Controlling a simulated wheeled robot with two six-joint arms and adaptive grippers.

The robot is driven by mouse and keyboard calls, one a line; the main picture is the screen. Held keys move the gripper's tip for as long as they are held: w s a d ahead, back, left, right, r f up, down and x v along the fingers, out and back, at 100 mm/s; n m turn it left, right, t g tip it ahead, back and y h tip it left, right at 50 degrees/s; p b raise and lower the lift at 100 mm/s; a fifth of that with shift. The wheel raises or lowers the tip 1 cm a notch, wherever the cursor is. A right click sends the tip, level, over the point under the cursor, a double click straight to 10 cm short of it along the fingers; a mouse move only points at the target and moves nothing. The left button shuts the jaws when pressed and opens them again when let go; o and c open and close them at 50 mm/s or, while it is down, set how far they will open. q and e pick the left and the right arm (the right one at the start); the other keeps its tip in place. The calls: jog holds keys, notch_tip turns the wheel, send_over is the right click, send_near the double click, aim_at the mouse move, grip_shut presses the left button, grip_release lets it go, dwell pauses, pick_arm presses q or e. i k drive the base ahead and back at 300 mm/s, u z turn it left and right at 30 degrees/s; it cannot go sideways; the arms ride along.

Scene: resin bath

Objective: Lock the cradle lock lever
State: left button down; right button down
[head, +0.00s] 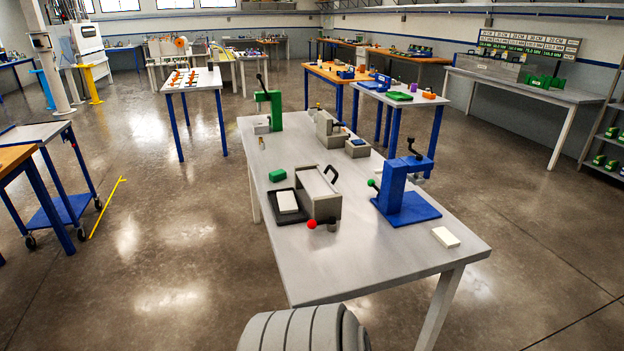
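On the long grey table (390,262) stands a grey box (325,206) with a pale top and a black looped handle. At its near end is a short lever with a red ball knob (312,224), beside a small dark part (332,224). To the right stands a blue fixture (392,190) on a flat base, with a dark crank on top and a green ball knob (371,183) at its left. Which of these is the cradle lock lever, and whether it is locked, I cannot tell. Neither gripper is in view.
A white block (446,237) lies near the right edge. A green press (274,108) and grey devices stand farther back. The table's near end is clear.

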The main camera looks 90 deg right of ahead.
aim_at(311, 224)
jog(key=z, duration=0.75)
jog(key=i, duration=0.8)
jog(key=z, duration=1.25)
jog(key=i, duration=0.35)
jog(key=z, duration=0.3)
